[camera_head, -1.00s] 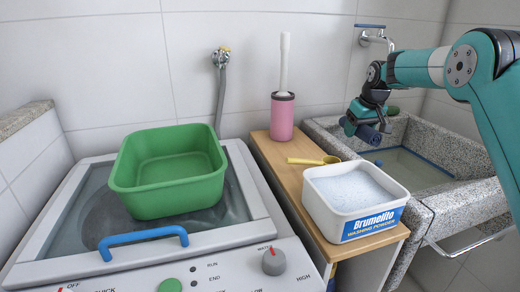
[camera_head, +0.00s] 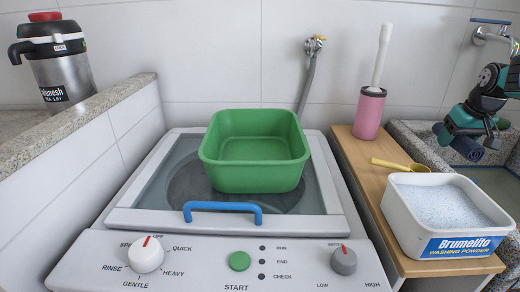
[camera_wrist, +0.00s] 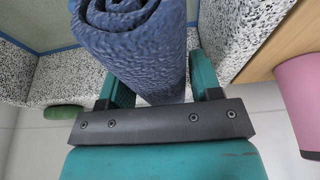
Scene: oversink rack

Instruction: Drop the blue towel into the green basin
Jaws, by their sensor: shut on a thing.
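The blue towel (camera_wrist: 135,45) is a rolled dark-blue bundle between the fingers of my gripper (camera_wrist: 155,92) in the wrist view. In the head view the towel (camera_head: 467,149) hangs at my gripper (camera_head: 468,132) at the right, by the granite sink. My gripper is shut on it. The green basin (camera_head: 252,176) is an empty rectangular tub, upright on the washing machine's glass lid. My gripper is well to the right of the basin, beyond the wooden shelf.
A white washing powder tub (camera_head: 446,215), a yellow scoop (camera_head: 401,165) and a pink brush holder (camera_head: 369,113) stand on the wooden shelf (camera_head: 352,148) between basin and sink. A silver-black jug (camera_head: 55,66) stands on the left ledge.

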